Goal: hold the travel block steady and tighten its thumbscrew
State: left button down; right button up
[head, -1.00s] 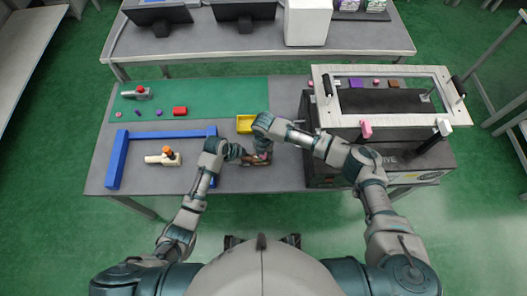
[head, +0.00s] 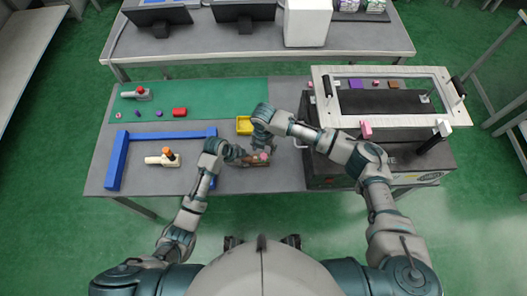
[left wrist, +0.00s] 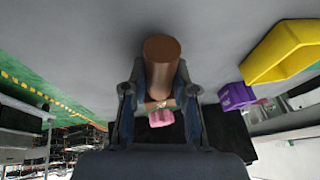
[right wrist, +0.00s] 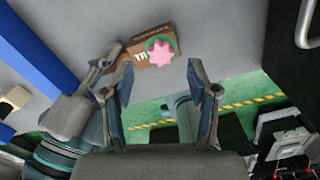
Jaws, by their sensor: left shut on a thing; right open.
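The travel block (head: 254,162) is a small brown block with lettering near the front edge of the table. It also shows in the right wrist view (right wrist: 147,52). A pink star-shaped thumbscrew (right wrist: 160,52) sits on its face; the head view shows it small (head: 263,156). My left gripper (head: 243,158) is shut on the block's left end; in the left wrist view a brown rounded part (left wrist: 161,75) is between its fingers. My right gripper (right wrist: 158,72) is open and empty, its fingertips short of the thumbscrew and apart from it.
A yellow bin (head: 244,125) stands just behind the grippers. A blue frame (head: 118,160) and a cream fixture with an orange knob (head: 163,159) lie to the left. A large dark case (head: 325,168) with a white frame (head: 455,110) stands to the right.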

aim_at(263, 154)
notch_tip(263, 154, up, 7)
dwell(0.4)
pick_arm(q)
jog(key=c, duration=0.8)
grip_release()
